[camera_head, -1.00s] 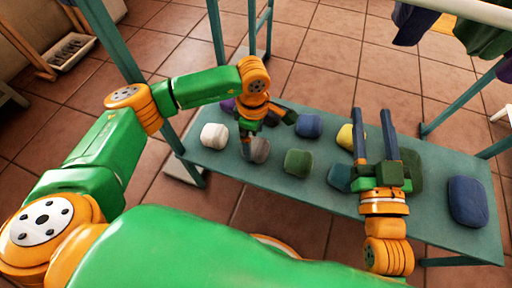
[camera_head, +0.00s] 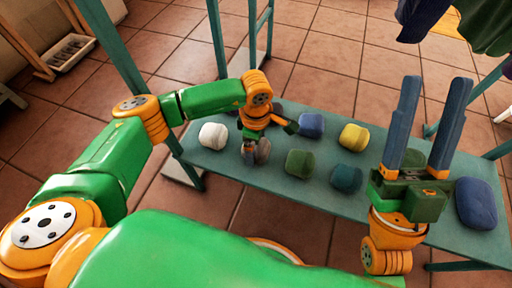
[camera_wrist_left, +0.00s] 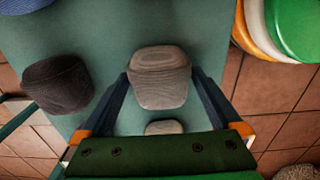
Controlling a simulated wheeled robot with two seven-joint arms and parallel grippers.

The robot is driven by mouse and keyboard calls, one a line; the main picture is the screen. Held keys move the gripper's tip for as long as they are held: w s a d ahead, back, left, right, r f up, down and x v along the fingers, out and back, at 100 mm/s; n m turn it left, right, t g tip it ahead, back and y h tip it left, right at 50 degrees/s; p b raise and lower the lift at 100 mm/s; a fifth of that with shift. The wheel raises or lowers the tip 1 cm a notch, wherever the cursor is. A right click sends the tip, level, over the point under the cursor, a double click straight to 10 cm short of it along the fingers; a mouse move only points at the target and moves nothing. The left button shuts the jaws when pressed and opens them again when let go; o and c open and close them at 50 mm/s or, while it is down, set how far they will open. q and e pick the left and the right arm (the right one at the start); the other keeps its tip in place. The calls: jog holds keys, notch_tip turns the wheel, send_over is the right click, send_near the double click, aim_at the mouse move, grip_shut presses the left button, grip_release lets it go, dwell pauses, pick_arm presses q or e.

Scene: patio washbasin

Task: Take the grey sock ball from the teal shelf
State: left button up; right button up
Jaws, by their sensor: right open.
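The grey sock ball (camera_head: 263,151) sits on the teal shelf (camera_head: 275,181), partly hidden by my left gripper in the head view. In the left wrist view the grey sock ball (camera_wrist_left: 160,78) is between the two fingertips, which reach down either side of it. My left gripper (camera_wrist_left: 160,84) looks open; any small gap to the ball is hard to see. My right gripper (camera_head: 432,88) is open and empty, raised above the right part of the shelf.
On the shelf are a white ball (camera_head: 213,136), a green ball (camera_head: 300,164), a blue ball (camera_head: 311,125), a yellow ball (camera_head: 353,137), a teal ball (camera_head: 345,178) and a navy ball (camera_head: 477,203). A dark ball (camera_wrist_left: 58,84) lies beside the grey one.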

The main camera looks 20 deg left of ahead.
pick_arm(q)
jog(key=c, duration=1.1)
